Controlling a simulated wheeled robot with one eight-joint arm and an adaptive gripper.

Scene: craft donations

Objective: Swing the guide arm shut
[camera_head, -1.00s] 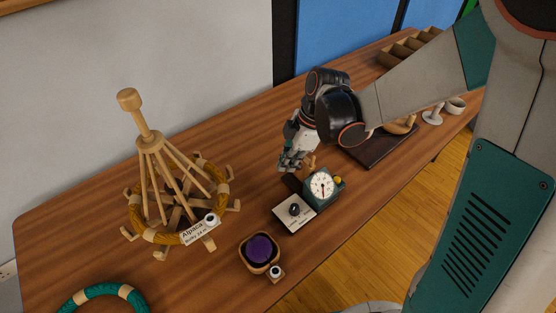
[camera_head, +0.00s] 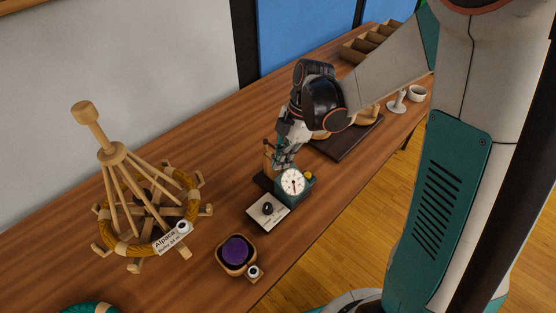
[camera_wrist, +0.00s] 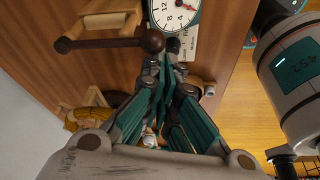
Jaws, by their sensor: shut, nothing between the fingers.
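The dial device (camera_head: 293,183) is a small teal box with a white round dial on the wooden table; its dial also shows at the top of the wrist view (camera_wrist: 174,12). A dark brown rod with a rounded end (camera_wrist: 110,43) lies beside a pale wooden piece (camera_wrist: 108,18) left of the dial; I take this rod to be the guide arm. In the head view a small wooden part (camera_head: 268,156) stands just left of my gripper (camera_head: 280,165). My gripper is shut and empty, its tips (camera_wrist: 170,62) close to the rod's rounded end. Whether they touch is unclear.
A white card plate with a dark knob (camera_head: 267,210) lies in front of the dial. A wooden skein stand (camera_head: 112,155) is at left, a bowl with purple inside (camera_head: 237,252) in front. A dark board (camera_head: 350,140) and cups (camera_head: 417,94) lie behind to the right.

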